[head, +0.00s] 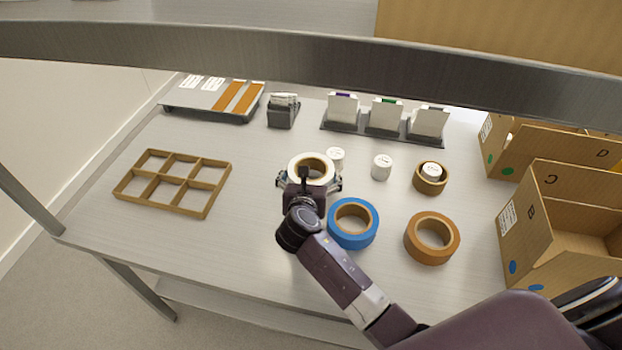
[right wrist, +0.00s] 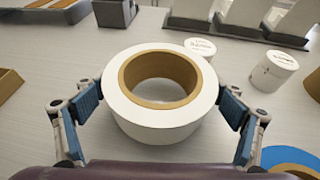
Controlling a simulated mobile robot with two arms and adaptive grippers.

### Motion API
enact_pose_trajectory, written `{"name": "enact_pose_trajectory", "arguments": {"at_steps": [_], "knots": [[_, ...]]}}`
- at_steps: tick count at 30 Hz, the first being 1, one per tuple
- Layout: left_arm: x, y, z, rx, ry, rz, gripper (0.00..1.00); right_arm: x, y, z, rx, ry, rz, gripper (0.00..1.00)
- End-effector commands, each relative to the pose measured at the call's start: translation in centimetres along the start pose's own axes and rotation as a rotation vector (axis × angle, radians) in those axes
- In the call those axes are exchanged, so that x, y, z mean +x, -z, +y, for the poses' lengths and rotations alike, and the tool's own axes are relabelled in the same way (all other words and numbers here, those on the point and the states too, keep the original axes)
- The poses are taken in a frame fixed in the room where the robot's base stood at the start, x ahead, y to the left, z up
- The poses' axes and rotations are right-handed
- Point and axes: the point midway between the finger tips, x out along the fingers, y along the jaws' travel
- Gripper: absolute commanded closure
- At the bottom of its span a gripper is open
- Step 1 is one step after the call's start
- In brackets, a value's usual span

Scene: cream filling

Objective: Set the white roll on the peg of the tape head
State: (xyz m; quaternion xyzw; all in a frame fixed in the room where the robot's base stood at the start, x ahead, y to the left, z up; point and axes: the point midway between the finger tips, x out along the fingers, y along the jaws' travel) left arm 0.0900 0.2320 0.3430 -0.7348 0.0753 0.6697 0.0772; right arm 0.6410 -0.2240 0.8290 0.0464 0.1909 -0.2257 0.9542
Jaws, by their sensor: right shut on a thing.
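The white roll (head: 294,168) is a wide white ring with a brown core, near the middle of the table in the head view. In the right wrist view the white roll (right wrist: 155,127) fills the centre, with its hole facing up. My right gripper (head: 310,182) is shut on it, with one blue-padded finger at each side. The fingers of my right gripper (right wrist: 161,100) show in the wrist view too. Whether the roll touches the table is hard to tell. I cannot make out the tape head or its peg in either view. My left gripper is not in view.
A blue roll (head: 366,237) and a brown roll (head: 449,250) lie right of my gripper. Small white cylinders (head: 382,168) stand behind. A wooden divider (head: 181,207) is left, cardboard boxes (head: 538,205) right. Card holders (head: 283,119) line the back. The table's front-left is clear.

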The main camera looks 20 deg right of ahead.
Motion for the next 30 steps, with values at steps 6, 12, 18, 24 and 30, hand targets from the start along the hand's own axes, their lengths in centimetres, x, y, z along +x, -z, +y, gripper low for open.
{"name": "enact_pose_trajectory", "arguments": {"at_steps": [6,12,18,24,30], "knots": [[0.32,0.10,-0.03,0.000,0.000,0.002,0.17,0.62,1.39,0.04,0.002,-0.001,-0.003,0.46],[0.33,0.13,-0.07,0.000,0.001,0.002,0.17,0.66,1.49,0.03,0.001,-0.001,-0.003,0.46],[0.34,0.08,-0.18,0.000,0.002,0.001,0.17,0.71,1.75,0.00,0.000,0.000,0.000,0.00],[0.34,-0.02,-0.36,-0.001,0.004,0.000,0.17,0.71,1.74,0.00,0.001,0.000,0.000,0.00],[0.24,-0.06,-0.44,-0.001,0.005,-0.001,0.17,-0.11,1.54,0.05,0.000,-0.002,0.001,0.00]]}}
